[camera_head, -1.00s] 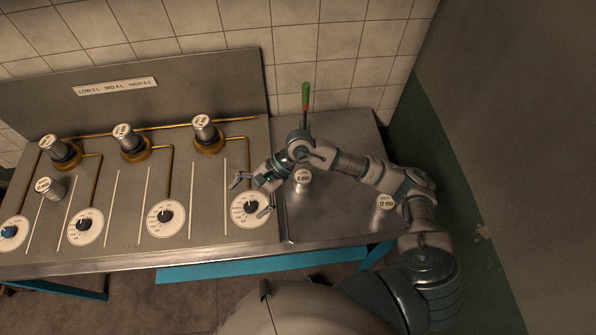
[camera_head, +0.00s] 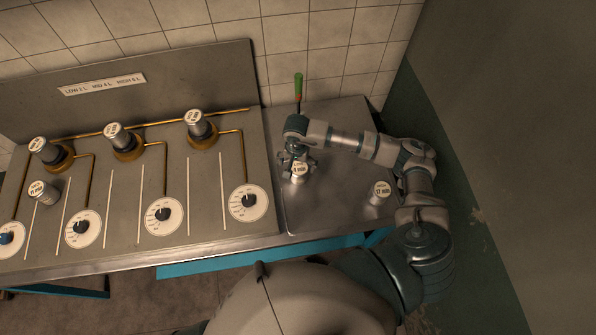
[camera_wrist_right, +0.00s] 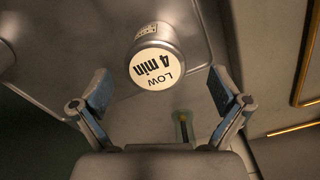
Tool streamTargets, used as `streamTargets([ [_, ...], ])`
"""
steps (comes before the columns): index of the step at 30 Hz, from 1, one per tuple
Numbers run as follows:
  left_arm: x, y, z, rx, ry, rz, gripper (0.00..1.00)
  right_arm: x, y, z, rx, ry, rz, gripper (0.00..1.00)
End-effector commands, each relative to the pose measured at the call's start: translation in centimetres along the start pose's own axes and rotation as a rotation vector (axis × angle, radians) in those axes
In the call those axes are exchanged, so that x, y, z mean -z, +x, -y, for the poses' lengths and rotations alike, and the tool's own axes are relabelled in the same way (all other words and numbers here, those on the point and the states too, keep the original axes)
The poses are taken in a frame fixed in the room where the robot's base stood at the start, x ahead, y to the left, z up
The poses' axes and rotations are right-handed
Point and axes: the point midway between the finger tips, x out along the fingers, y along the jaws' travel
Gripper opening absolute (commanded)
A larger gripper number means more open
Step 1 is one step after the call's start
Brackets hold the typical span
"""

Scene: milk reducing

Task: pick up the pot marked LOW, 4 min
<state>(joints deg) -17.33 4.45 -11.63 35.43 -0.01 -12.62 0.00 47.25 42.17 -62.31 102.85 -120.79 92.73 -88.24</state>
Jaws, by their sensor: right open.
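The pot marked LOW, 4 min (camera_head: 298,174) stands upright on the bare metal surface right of the burners. Its white lid label is readable in the right wrist view, where the pot (camera_wrist_right: 155,63) shows just beyond the fingertips, between their lines. My right gripper (camera_head: 298,160) is at the pot, partly covering it in the head view. In the right wrist view the gripper (camera_wrist_right: 158,88) is open, with its two blue-padded fingers spread wide and nothing clearly held between them. My left gripper is not in view.
Another pot, marked 12 min (camera_head: 379,193), stands to the right on the metal surface (camera_head: 335,205). Several pots stand on the left, three on burners along the brass pipe. Dials (camera_head: 248,202) line the front. A green-handled object (camera_head: 298,88) is behind my right gripper.

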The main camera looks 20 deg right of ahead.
Motion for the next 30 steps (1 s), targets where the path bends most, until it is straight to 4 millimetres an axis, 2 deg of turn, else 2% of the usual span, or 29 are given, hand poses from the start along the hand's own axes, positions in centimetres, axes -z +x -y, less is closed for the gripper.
streamTargets([
  [5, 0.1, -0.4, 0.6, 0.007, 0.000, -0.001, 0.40, 0.2, 1.4, -0.2, -0.001, 0.002, 0.003, 0.99],
  [13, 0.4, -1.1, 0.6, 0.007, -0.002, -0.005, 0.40, 0.6, 5.2, -0.2, 0.000, 0.002, 0.002, 0.99],
  [21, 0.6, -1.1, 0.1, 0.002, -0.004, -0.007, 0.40, 0.5, 5.7, -0.1, 0.001, 0.000, 0.000, 0.99],
  [22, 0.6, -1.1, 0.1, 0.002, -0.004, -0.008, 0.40, 0.5, 5.7, -0.1, 0.001, 0.000, 0.000, 0.97],
  [23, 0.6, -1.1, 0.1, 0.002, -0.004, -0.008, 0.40, 0.5, 5.7, -0.1, 0.001, 0.000, 0.000, 0.89],
  [30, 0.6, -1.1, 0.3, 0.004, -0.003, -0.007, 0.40, 0.6, 5.8, -0.2, 0.002, 0.001, 0.001, 0.29],
])
